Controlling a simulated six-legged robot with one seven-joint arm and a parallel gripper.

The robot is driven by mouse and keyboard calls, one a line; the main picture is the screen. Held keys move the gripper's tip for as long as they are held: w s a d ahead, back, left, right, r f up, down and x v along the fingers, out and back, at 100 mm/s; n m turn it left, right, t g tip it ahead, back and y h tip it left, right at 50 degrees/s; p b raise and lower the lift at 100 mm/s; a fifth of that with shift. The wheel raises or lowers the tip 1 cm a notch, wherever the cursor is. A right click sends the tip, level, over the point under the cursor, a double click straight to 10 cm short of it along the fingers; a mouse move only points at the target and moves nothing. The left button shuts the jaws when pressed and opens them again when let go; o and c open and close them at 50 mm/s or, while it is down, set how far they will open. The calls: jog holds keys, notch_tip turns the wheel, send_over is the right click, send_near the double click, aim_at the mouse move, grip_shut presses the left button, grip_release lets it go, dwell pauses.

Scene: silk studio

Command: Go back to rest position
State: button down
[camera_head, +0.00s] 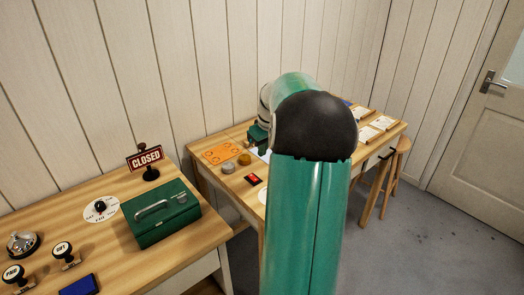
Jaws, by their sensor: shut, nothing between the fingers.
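My arm (305,215) rises through the middle of the picture, teal with a large black rounded joint (315,125). Beyond the joint it bends away to the left over the back table. My gripper cannot be made out; it seems hidden behind the arm's own links. A dark green shape (257,136) shows just left of the joint, and I cannot tell what it is.
The near table (205,232) holds a green cash box (162,212), a CLOSED sign (146,160), a bell (22,244), a white dial (101,209) and stamps. The back table (207,177) holds an orange sheet (222,153) and framed cards (383,123). A stool (399,160) stands right. Floor (430,240) right is clear.

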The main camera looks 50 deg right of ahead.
dwell(0.3)
jog(key=w+a+r+n+h, duration=0.1)
jog(key=a+r, duration=0.3)
jog(key=a, duration=0.9)
jog(key=w+a+r, duration=0.1)
jog(key=a+r, duration=0.4)
jog(key=a, duration=0.8)
jog(key=s+a+t, duration=0.1)
jog(key=s+a, duration=0.6)
jog(key=a, duration=0.3)
jog(key=s+a+f+n+t+y, duration=0.1)
jog(key=s+a, duration=0.6)
jog(key=a, duration=0.2)
jog(key=shift+a+f+t+y, duration=0.3)
jog(key=shift+a+t, duration=0.1)
jog(key=shift+d, duration=0.15)
